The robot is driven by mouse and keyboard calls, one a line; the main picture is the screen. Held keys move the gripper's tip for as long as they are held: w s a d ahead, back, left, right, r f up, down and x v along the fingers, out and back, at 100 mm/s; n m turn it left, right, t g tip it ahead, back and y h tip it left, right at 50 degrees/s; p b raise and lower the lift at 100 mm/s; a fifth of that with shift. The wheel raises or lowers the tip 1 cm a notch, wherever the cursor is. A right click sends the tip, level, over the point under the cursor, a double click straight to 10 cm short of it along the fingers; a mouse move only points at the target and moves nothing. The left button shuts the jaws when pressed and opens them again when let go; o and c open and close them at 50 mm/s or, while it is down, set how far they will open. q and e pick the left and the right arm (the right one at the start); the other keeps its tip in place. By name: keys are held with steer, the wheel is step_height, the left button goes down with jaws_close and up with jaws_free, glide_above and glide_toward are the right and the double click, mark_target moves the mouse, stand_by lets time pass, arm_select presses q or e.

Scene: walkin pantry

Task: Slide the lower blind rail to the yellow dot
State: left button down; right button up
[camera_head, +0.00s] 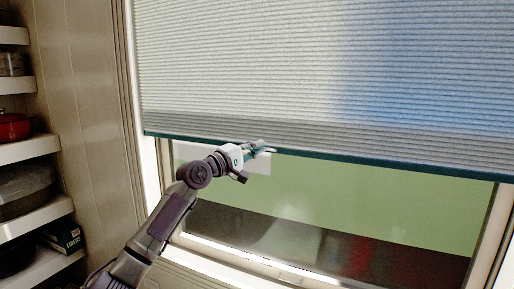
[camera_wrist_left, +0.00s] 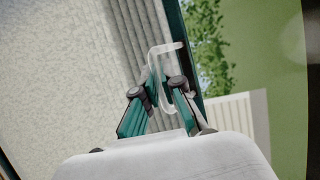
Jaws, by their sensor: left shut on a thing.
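The lower blind rail (camera_head: 391,168) is a dark teal bar along the bottom of a pleated blind, partway down the window. It also shows in the left wrist view (camera_wrist_left: 191,82), running steeply at an angle. My left gripper (camera_head: 264,147) is at the rail, left of the window's middle. In the left wrist view its fingers (camera_wrist_left: 163,84) are shut on a pale, translucent loop-shaped pull (camera_wrist_left: 167,48) at the rail. The fingers partly hide the pull. I see no yellow dot in either view. My right gripper is not in view.
The pleated blind (camera_head: 300,75) covers the upper window. Bare glass (camera_head: 400,205) lies below the rail, with green outside. The window frame (camera_head: 150,165) stands at the left. Shelves with a red pot (camera_head: 14,127) and a dark green box (camera_head: 62,236) are at the far left.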

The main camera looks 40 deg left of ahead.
arm_select(q)
steer(key=c, duration=1.3)
jaws_free()
steer(key=s, duration=0.4)
steer(key=s+f, duration=0.1)
steer(key=s, duration=0.3)
steer(key=s+a, duration=0.1)
steer(key=s, duration=0.2)
steer(key=shift+s+f, duration=0.35)
steer(key=shift+s, duration=0.05)
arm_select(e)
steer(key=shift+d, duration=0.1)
